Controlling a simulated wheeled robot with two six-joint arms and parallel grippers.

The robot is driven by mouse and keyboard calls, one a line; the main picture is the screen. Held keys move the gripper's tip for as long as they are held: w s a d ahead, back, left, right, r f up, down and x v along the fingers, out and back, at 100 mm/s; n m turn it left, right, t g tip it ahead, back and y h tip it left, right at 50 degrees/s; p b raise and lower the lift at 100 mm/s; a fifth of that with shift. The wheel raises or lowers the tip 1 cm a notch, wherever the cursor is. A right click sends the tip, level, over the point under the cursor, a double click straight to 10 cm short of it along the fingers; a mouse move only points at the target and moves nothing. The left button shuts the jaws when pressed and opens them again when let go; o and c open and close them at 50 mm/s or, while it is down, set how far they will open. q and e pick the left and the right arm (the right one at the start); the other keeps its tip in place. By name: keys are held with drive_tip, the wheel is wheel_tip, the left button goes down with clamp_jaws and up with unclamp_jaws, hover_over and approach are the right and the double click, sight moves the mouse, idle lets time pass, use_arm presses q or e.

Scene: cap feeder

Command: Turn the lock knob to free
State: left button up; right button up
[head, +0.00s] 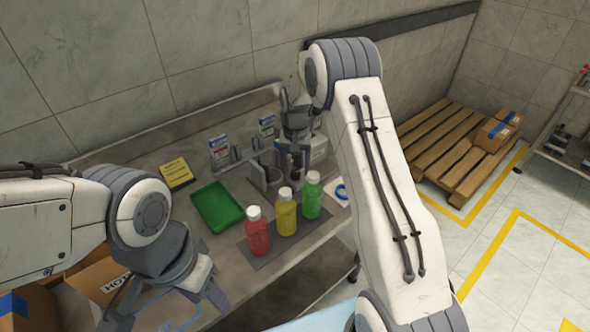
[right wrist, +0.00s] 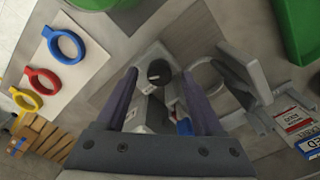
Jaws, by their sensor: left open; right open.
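The lock knob (right wrist: 158,72) is a round black knob on a pale grey block of the feeder, in the right wrist view. My right gripper (right wrist: 160,80) is open, with its two fingers to either side of the knob in that picture. I cannot tell whether they touch it or how far above it they are. In the head view my right gripper (head: 292,158) points down over the feeder at the back of the bench and largely hides it. My left gripper (head: 165,302) is open and empty at the lower left, over a cardboard box.
Capped red (head: 257,232), yellow (head: 285,212) and green (head: 312,196) bottles stand on a dark mat in front of the feeder. A green tray (head: 217,207) lies left of them. Red (right wrist: 42,80), blue (right wrist: 66,46) and yellow (right wrist: 25,99) rings lie on a white sheet.

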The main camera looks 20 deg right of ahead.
sight(295, 172)
wheel_tip(295, 172, up, 10)
drive_tip(key=b, duration=0.1)
drive_tip(key=shift+f, duration=0.25)
